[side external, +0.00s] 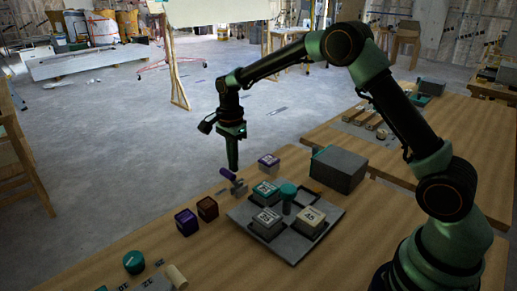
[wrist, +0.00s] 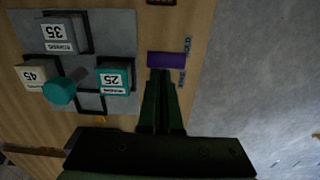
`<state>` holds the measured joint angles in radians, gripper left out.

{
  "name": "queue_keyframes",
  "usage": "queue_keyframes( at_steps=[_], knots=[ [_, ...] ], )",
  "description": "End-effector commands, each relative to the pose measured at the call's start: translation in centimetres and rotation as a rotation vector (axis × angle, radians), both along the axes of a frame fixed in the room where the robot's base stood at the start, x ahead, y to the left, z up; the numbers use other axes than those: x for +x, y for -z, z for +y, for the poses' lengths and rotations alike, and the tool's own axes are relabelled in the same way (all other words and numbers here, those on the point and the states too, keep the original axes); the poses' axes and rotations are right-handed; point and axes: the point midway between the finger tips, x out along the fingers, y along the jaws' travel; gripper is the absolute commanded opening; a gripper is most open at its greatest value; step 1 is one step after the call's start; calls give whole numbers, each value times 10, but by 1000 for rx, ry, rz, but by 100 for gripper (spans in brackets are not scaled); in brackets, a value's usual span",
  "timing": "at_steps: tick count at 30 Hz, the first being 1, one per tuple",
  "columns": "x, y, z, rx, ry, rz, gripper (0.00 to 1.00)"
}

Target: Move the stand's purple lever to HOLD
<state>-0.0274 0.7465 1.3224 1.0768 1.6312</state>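The purple lever (side external: 228,174) sits on a small grey stand (side external: 239,188) near the table's far edge. In the wrist view the lever (wrist: 166,59) is a purple bar lying crosswise just beyond my fingertips. A small label (wrist: 187,45), which seems to read HOLD, stands by its right end; a second label (wrist: 182,78) is too small to read. My gripper (side external: 232,168) points down right above the lever. In the wrist view its fingers (wrist: 161,75) are together with nothing visible between them. Whether the tips touch the lever is unclear.
A grey tray (side external: 238,214) with numbered blocks and a teal-topped post (side external: 288,192) lies beside the stand. A dark purple cube (side external: 186,221), a brown cube (side external: 207,208) and a pale-topped cube (side external: 268,163) stand nearby. A grey box (side external: 340,170) is farther right.

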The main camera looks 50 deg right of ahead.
Motion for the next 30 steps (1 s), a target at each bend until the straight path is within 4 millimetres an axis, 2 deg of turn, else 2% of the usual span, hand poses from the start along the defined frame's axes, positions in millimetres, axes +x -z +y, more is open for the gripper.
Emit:
queue_keyframes(
  at_steps=[1, 20, 26, 30],
  knots=[
    [-1, 8, 21, 0, -37, 1, 0],
    [-2, 10, 23, -1, -36, 4, 0],
    [-1, 1, 7, 0, -24, 3, 0],
    [0, -14, -17, 0, -1, 0, 0]
  ],
)
